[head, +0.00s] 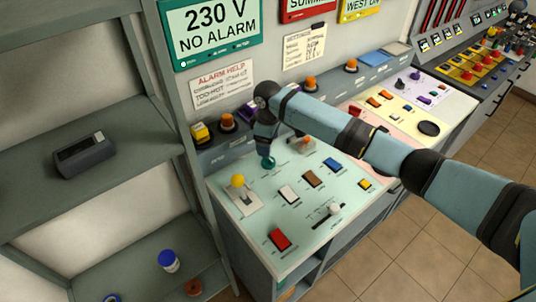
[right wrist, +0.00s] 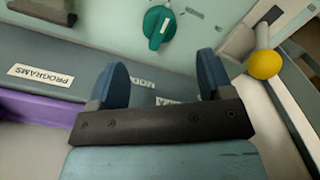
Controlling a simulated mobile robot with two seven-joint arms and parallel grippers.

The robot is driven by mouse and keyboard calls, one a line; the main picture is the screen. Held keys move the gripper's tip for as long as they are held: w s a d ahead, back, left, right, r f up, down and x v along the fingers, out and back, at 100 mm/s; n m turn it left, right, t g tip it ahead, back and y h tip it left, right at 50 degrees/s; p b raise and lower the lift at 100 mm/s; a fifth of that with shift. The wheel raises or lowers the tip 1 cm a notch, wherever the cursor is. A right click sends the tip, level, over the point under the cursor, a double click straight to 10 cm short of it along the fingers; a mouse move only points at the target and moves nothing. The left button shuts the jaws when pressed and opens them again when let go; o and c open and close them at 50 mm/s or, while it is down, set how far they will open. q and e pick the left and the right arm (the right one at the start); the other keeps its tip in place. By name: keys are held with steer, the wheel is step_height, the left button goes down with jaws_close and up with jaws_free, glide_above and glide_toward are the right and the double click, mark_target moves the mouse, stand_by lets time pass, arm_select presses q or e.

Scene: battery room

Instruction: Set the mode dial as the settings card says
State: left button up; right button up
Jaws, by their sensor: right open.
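The teal mode dial (head: 268,163) sits on the pale green panel, partly hidden by my right arm in the head view. In the right wrist view the dial (right wrist: 158,27) has a pointer-shaped knob and stands beyond the fingertips. My right gripper (right wrist: 162,68) is open and empty, its two blue fingers apart and not touching the dial. The settings card (head: 304,46) hangs on the wall behind the desk; its small writing is too small to read. My left gripper is not in view.
A yellow-tipped lever (head: 238,181) stands beside the dial; it also shows in the right wrist view (right wrist: 264,64). White, brown, blue and red (head: 280,239) buttons and a slider (head: 333,209) share the panel. Orange lamps line the ledge behind. Shelves stand at left.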

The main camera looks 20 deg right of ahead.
step_height(320, 180, up, 6)
steer(key=shift+f, duration=0.1)
stand_by(0.5)
